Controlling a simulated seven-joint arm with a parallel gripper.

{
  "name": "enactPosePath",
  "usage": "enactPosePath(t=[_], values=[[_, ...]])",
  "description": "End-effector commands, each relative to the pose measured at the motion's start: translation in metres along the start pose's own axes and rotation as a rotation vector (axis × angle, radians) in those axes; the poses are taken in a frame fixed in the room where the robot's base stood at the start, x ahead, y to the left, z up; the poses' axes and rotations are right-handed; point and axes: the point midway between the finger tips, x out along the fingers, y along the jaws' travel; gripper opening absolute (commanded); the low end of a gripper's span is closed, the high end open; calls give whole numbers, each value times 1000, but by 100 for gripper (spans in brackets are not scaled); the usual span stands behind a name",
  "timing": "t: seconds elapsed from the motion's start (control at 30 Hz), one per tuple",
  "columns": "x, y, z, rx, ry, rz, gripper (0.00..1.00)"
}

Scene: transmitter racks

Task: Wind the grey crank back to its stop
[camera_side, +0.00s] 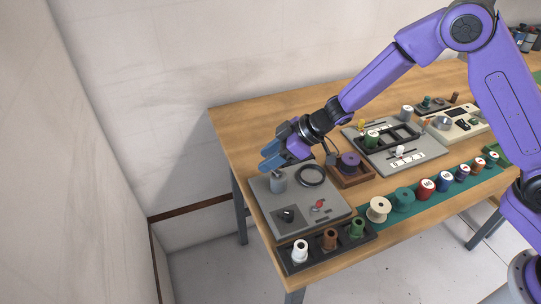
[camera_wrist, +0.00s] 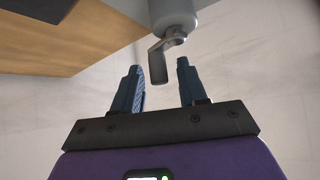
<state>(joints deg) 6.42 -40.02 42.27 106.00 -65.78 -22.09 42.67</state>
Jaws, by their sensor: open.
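The grey crank shows in the wrist view as a bent arm with a darker grip (camera_wrist: 158,63), joined to a grey round post (camera_wrist: 173,14). In the side view a grey post (camera_side: 278,180) stands on the grey panel (camera_side: 318,222) at the table's left end; the crank arm cannot be made out there. My gripper (camera_side: 272,159) is above and close to the post. In the wrist view my gripper (camera_wrist: 160,70) is open, with blue fingers apart. The crank grip appears in the gap between the fingertips, nearer the left one. I cannot tell whether it touches or how deep it sits.
A rack with several spools (camera_side: 329,239) stands in front. A brown box with a purple spool (camera_side: 349,160) is to the right. Bare wall lies behind.

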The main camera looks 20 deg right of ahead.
Motion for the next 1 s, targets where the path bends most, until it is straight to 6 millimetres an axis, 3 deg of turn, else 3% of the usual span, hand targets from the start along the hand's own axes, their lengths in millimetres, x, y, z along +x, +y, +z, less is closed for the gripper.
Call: enactPosePath(t=[0.03, 0.17, 0.67, 1.0], values=[[0, 0, 0, 0, 0, 0, 42], [0, 0, 0, 0, 0, 0, 0], [0, 0, 0, -27, 0, -26, 0], [3, -3, -3, -151, 0, -149, 0]])
